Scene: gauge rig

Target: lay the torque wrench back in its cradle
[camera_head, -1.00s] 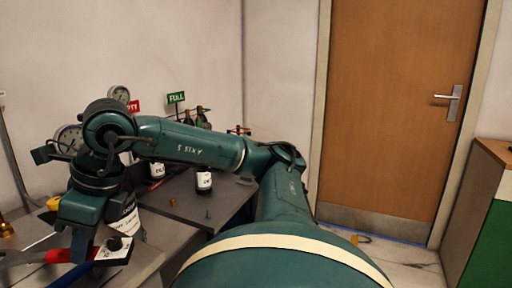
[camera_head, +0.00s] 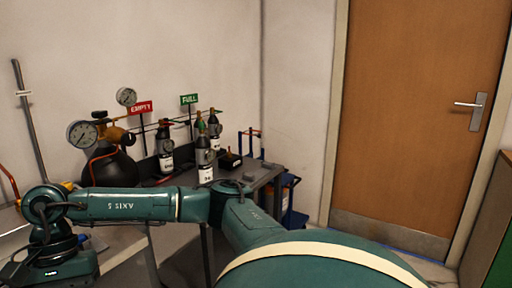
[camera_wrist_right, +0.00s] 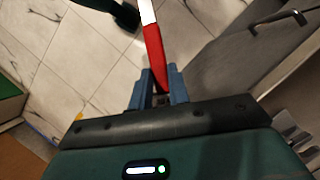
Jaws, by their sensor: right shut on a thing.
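My right gripper (camera_wrist_right: 158,92) is shut on the red handle of the torque wrench (camera_wrist_right: 153,45) in the right wrist view. The handle runs up the picture from between the blue fingers, and a silver shaft continues past the top edge, so the far end is hidden. Tiled floor shows behind the wrench. In the head view my right arm reaches across to the lower left; its fingers and the wrench do not show there. I cannot make out the cradle in either view. My left gripper is in neither view.
A dark bench (camera_head: 262,175) holds several cylinders, a black vessel with gauges (camera_head: 83,133), a red EMPTY sign (camera_head: 141,108) and a green FULL sign (camera_head: 189,99). A grey cabinet (camera_wrist_right: 225,65) is right of the wrench. A door (camera_head: 415,120) stands at right.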

